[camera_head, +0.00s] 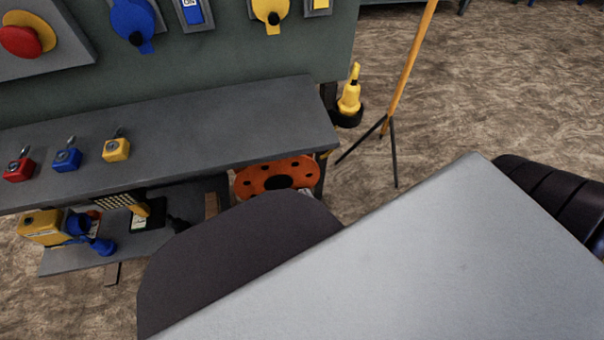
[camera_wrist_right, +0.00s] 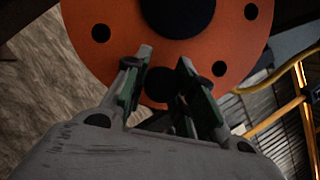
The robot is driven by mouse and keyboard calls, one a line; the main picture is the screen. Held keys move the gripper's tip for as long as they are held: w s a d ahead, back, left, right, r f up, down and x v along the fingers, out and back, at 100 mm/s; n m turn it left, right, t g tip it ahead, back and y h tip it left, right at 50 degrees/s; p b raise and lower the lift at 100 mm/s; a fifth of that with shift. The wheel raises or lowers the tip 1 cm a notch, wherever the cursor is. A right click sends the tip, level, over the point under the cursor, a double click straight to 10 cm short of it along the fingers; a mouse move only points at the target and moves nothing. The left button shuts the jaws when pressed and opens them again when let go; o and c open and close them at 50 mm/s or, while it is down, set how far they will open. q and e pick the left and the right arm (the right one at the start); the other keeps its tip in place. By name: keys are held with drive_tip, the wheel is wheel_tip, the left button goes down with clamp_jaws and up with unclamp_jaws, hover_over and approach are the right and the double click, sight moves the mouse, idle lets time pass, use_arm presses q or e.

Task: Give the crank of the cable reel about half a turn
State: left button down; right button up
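The cable reel shows as an orange disc (camera_head: 277,178) with dark holes and a black centre, under the right end of the grey bench. In the right wrist view its orange face (camera_wrist_right: 85,20) and black hub (camera_wrist_right: 178,12) fill the top. My right gripper (camera_wrist_right: 163,58) is in front of the disc below the hub, its two fingers apart. A dark round shape (camera_wrist_right: 162,85) shows between the fingers; I cannot tell whether it is the crank's knob or a hole. No contact with it is visible. The right gripper is hidden in the head view; my left gripper is in neither view.
A yellow beacon (camera_head: 350,95) and an orange pole on a tripod (camera_head: 400,85) stand right of the bench. Open floor lies beyond.

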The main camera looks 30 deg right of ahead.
sight(296, 172)
drive_tip(key=o, duration=0.3)
drive_tip(key=shift+o, duration=0.2)
drive_tip(key=shift+r, duration=0.25)
drive_tip(key=shift+r, duration=4.75)
drive_tip(key=shift+c, duration=0.2)
